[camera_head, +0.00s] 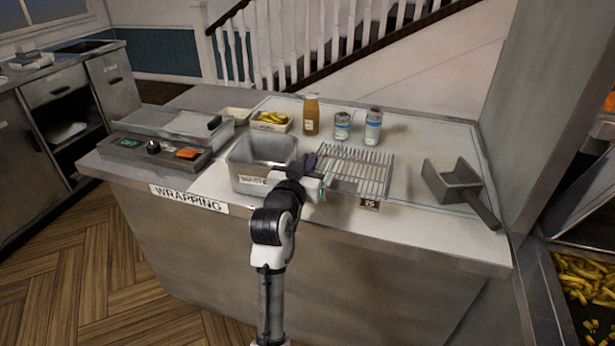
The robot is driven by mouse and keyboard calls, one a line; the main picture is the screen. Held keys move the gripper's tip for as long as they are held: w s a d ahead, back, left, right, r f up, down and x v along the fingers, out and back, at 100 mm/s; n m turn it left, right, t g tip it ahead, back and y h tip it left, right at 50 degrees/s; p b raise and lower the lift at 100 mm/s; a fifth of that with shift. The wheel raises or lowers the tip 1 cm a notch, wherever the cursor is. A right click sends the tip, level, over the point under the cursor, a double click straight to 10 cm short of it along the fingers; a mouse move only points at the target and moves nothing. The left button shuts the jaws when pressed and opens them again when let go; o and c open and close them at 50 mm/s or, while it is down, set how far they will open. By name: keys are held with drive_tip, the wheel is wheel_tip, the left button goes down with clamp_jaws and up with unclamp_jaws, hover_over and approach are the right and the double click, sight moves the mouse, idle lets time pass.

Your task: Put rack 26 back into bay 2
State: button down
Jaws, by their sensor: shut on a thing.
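Rack 26 (362,168) is a wire grid rack with a small dark number tag (370,204) at its front edge; the tag is too small to read surely. It is over the right-middle part of the wrapping counter. I cannot tell whether it touches the counter top. My gripper (318,182) is at the rack's left front side, shut on the rack. The fingertips are partly hidden by the wrist. Bay 2 is not identifiable in this view.
A metal waste bin (262,178) stands close left of my gripper. A bottle (311,115), two shakers (342,126) (373,127) and a yellow-filled tray (270,122) stand behind. A scoop (458,187) lies right. Scales (160,150) sit left. Fries (588,285) fill a station at far right.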

drive_tip(key=shift+f, duration=2.15)
drive_tip(key=shift+f, duration=0.15)
drive_tip(key=c, duration=1.5)
unclamp_jaws()
drive_tip(key=shift+s+a+f, duration=0.15)
drive_tip(key=shift+s+f, duration=0.05)
drive_tip(key=b+v, duration=0.1)
drive_tip(key=v, duration=0.3)
drive_tip(key=b+v, duration=0.2)
drive_tip(key=v, duration=0.3)
drive_tip(key=r+b+v, duration=0.1)
drive_tip(key=b+v, duration=0.1)
drive_tip(key=v, duration=0.2)
drive_tip(key=shift+s+d, duration=0.2)
drive_tip(key=shift+s, duration=0.05)
